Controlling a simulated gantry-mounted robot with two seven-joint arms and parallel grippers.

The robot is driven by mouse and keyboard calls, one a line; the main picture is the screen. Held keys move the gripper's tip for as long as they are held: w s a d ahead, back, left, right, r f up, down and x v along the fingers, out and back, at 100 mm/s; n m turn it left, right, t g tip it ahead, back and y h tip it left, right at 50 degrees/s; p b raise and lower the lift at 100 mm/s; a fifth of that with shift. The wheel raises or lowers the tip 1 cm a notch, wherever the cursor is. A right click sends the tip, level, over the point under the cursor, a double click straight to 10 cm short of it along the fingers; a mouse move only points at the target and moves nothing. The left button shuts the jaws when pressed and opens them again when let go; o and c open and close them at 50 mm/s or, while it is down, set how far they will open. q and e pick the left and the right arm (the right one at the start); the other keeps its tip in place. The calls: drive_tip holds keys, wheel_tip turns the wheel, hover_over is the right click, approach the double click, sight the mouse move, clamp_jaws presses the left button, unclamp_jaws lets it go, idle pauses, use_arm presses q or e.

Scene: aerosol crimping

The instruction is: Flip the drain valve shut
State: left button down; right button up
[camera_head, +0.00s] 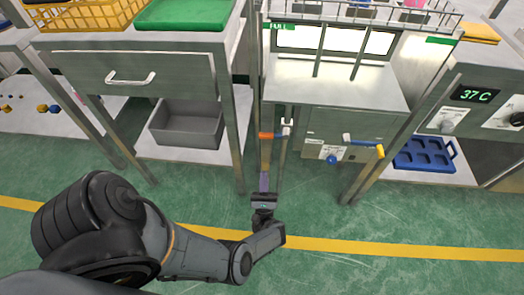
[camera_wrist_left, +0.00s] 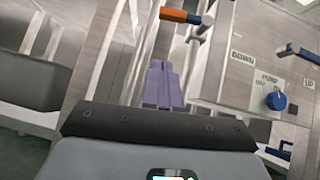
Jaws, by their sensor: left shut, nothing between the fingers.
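An orange lever (camera_head: 267,135) with a blue band sticks out to the left from a grey pipe fitting (camera_head: 287,127) beside the bench cabinet. I take it for the drain valve handle; no label on it is readable. The orange lever (camera_wrist_left: 174,14) also shows at the top of the left wrist view, roughly level and crosswise to the fitting. My left gripper (camera_head: 264,180) has purple fingers, shut and empty, below the lever in the head view. The fingers (camera_wrist_left: 163,84) point up towards the lever in the left wrist view, with a visible gap between. My right gripper is out of view.
To the right are a yellow-tipped lever (camera_head: 366,147) and a blue pump knob (camera_head: 331,159) on the cabinet front. A grey bin (camera_head: 187,124) stands on the left lower shelf, a blue tray (camera_head: 424,153) on the right. Table legs flank the narrow gap around my gripper.

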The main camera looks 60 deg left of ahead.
use_arm(q)
drive_tip(key=x, duration=0.4)
drive_tip(key=s+d+r+x, duration=0.1)
drive_tip(key=x, duration=0.2)
drive_tip(key=r+x, duration=0.1)
drive_tip(key=x, duration=0.3)
drive_tip(key=shift+r, duration=0.25)
drive_tip(key=shift+s+d, duration=0.1)
